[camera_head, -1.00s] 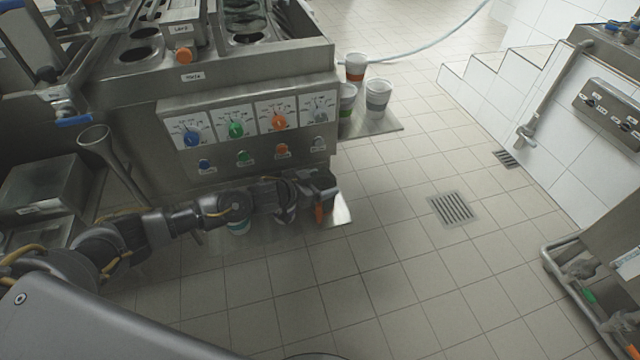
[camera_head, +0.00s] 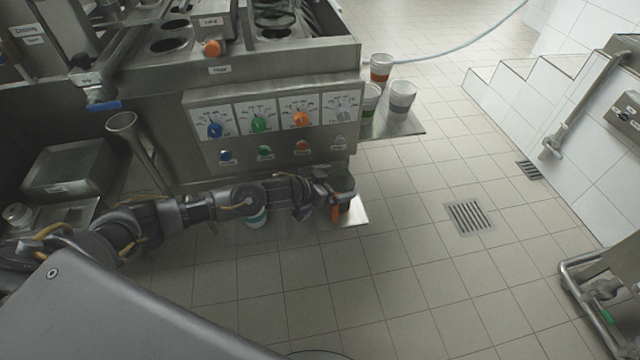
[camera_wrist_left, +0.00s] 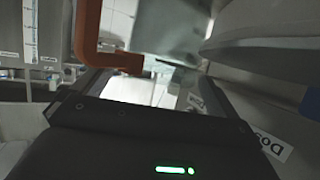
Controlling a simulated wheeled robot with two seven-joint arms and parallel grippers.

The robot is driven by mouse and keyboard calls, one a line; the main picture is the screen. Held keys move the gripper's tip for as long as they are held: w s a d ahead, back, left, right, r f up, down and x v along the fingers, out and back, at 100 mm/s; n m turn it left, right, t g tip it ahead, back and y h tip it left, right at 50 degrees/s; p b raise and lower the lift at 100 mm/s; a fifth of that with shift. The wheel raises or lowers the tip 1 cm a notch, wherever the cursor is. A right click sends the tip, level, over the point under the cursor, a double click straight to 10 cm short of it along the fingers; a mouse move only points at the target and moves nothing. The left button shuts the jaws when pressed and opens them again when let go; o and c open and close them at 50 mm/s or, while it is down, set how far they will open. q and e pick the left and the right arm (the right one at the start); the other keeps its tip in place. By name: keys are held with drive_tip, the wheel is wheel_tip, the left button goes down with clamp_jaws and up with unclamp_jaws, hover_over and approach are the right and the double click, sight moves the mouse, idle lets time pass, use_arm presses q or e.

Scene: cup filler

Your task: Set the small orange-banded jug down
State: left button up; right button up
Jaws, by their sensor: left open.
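The small jug (camera_head: 343,184) is a dark steel vessel with an orange part (camera_head: 336,213) on its near side. It is at the right end of the steel ledge under the dial panel and appears upright. I cannot clearly see its base. My left gripper (camera_head: 318,197) is open right beside the jug, on its left. In the left wrist view, the orange part (camera_wrist_left: 84,45) and the grey steel body (camera_wrist_left: 170,28) are close in front of the gripper; whether they touch it is unclear. My right gripper is not in view.
A steel ledge (camera_head: 353,216) runs below the dial panel (camera_head: 278,118). Orange-banded (camera_head: 380,70), green-banded (camera_head: 369,98) and grey-banded (camera_head: 402,97) cups stand on the side shelf.

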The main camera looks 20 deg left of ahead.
use_arm(q)
drive_tip(key=p+v, duration=0.1)
drive_tip(key=v, duration=1)
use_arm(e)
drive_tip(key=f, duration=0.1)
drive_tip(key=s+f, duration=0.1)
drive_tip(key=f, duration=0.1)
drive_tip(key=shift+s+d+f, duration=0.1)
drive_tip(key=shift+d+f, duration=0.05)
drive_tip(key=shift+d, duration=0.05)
